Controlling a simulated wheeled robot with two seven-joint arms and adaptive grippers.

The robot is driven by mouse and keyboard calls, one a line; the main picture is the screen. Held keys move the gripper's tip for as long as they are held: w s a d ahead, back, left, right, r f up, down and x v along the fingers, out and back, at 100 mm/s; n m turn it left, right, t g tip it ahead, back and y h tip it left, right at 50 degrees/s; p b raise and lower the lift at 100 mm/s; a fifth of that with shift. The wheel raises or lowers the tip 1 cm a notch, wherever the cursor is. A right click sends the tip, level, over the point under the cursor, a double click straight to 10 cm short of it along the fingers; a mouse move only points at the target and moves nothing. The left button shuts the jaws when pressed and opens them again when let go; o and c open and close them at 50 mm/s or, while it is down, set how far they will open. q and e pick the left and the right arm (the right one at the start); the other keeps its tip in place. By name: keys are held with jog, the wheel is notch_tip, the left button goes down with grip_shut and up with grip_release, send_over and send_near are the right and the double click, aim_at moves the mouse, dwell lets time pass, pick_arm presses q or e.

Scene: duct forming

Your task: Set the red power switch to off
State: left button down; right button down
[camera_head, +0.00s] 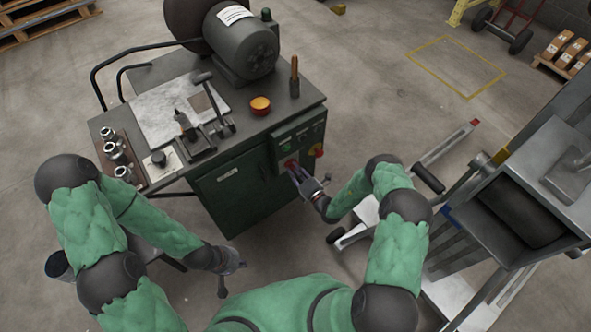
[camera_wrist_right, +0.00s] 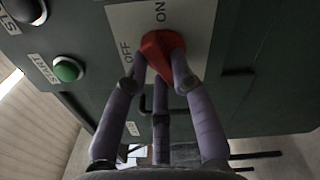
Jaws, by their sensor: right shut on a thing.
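The red power switch (camera_wrist_right: 160,48) is a red knob on a light plate marked ON and OFF, on the dark green panel of the machine cabinet. In the right wrist view the plate is seen turned, with OFF to the left of the knob and ON above it. My right gripper (camera_wrist_right: 157,76) is shut on the knob, with its purple fingers on either side of it. They hide part of the knob, and I cannot tell which mark it points to. In the head view my right gripper (camera_head: 297,172) is at the cabinet front by the red switch (camera_head: 291,164). My left gripper (camera_head: 239,266) hangs away from the cabinet, low over the floor; its finger opening is unclear.
A green START button (camera_wrist_right: 68,69) and a dark STOP button (camera_wrist_right: 24,9) sit beside the switch plate. A red-and-yellow knob (camera_head: 317,150) is on the panel's right. A grey metal machine (camera_head: 540,180) stands at right. Floor between is partly clear.

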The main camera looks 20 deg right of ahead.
jog(key=n, duration=0.6)
jog(key=shift+f+p, duration=0.1)
jog(key=shift+p, duration=0.2)
jog(key=n, duration=0.6)
jog(key=shift+f, duration=0.15)
jog(key=shift+a+n, duration=0.1)
jog(key=shift+n, duration=0.2)
jog(key=c, duration=1)
grip_release()
jog(key=shift+c, duration=0.2)
jog(key=shift+s, duration=0.15)
jog(key=v, duration=1.1)
jog(key=shift+s, duration=0.4)
